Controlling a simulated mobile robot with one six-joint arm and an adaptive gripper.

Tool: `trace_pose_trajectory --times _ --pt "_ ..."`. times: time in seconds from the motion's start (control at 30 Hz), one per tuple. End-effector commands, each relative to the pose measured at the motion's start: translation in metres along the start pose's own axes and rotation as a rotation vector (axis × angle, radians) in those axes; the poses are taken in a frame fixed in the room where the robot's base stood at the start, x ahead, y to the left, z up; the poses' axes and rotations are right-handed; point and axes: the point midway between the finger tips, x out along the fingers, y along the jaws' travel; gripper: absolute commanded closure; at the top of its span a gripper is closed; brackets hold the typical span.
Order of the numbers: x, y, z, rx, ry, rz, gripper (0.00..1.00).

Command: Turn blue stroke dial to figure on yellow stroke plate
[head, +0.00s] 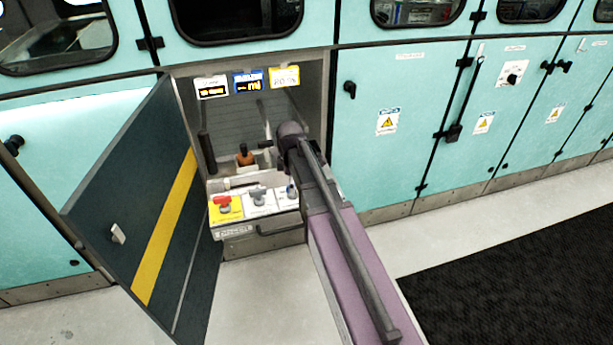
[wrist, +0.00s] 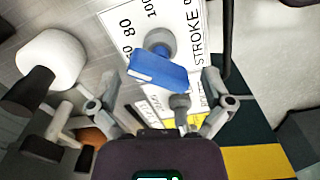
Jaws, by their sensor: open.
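The blue stroke dial (wrist: 157,70) is a blue bar handle on a grey round base. It sits on a white scale plate (wrist: 187,22) marked 80, 100 and STROKE. My gripper (wrist: 161,80) is open, its fingers on either side of the blue handle with visible gaps. In the head view the blue dial (head: 291,190) is at the right end of the dial panel, partly behind my arm. The yellow stroke plate (head: 284,77) hangs at the top right of the open cabinet. Its figure seems to start with 80; the rest is too small to read surely.
A grey dial (head: 258,197) and a red dial on a yellow plate (head: 225,205) stand left of the blue one. White (head: 212,87) and blue (head: 248,82) plates hang above. The dark cabinet door (head: 150,215) stands open at left. An orange-brown part (head: 244,156) is inside.

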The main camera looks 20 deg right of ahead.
Motion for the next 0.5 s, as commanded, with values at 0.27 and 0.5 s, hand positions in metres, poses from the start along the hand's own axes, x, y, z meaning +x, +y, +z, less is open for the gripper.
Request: trace_pose_trajectory --times 0.27,0.5 --pt "0.0 0.0 0.0 -0.184 0.0 0.0 0.0" --pt "-0.023 0.0 0.0 -0.206 0.0 0.0 0.0"
